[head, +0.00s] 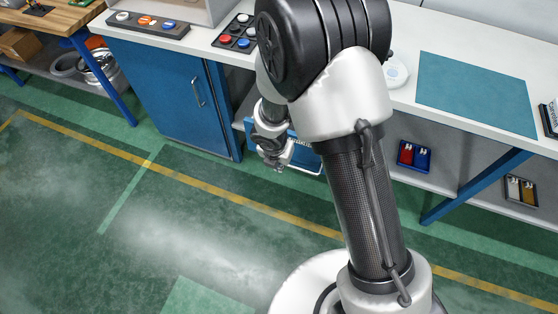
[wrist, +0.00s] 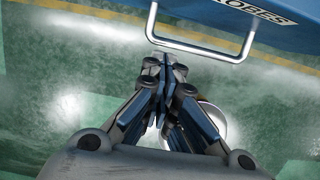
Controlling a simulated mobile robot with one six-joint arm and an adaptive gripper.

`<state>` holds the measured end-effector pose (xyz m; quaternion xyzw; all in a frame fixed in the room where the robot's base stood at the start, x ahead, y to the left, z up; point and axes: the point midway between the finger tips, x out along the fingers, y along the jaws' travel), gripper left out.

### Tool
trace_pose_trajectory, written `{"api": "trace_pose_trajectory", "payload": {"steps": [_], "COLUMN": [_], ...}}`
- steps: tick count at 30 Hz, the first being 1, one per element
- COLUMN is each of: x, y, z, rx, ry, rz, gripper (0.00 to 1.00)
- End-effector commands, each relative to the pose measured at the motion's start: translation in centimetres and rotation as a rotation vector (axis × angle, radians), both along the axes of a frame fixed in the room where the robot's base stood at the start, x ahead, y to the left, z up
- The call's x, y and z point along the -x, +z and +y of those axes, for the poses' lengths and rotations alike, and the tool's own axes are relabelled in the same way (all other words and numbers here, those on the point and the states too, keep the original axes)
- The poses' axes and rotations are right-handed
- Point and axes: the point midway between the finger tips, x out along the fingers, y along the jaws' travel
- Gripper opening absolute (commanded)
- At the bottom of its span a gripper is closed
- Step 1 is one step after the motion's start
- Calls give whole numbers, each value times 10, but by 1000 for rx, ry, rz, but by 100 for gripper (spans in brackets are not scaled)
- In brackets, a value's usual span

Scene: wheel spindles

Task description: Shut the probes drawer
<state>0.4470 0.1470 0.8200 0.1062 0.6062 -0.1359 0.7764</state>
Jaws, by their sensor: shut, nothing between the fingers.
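The probes drawer (wrist: 282,14) shows its blue front with a partly cut-off white label at the top right of the wrist view. Its pale bar handle (wrist: 205,50) spans the upper middle. In the head view, part of the blue drawer front (head: 304,154) shows under the bench, largely hidden behind my arm; how far it stands out is hard to tell. My gripper (wrist: 163,66) is shut and empty, its fingertips close to the handle's left end. I cannot tell whether they touch it. In the head view my gripper (head: 277,166) is beside the drawer front.
A blue cabinet (head: 182,98) with a closed door stands left of the drawer. The white benchtop (head: 460,70) holds a teal mat (head: 476,92) and a tray of round pieces (head: 235,34). Small bins (head: 414,155) sit on the lower shelf. The green floor in front is clear.

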Motion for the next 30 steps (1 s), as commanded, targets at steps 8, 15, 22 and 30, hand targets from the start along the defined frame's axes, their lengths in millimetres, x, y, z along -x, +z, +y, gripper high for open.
{"api": "trace_pose_trajectory", "payload": {"steps": [8,15,22,30], "x": [-26,-43,-45,-46], "y": [-29,-30,-30,-29], "z": [-10,-16,-17,-17], "rx": [-1,0,1,1], "ry": [-7,-3,-1,-1], "rz": [-2,0,0,0], "gripper": [0,0,0,0]}}
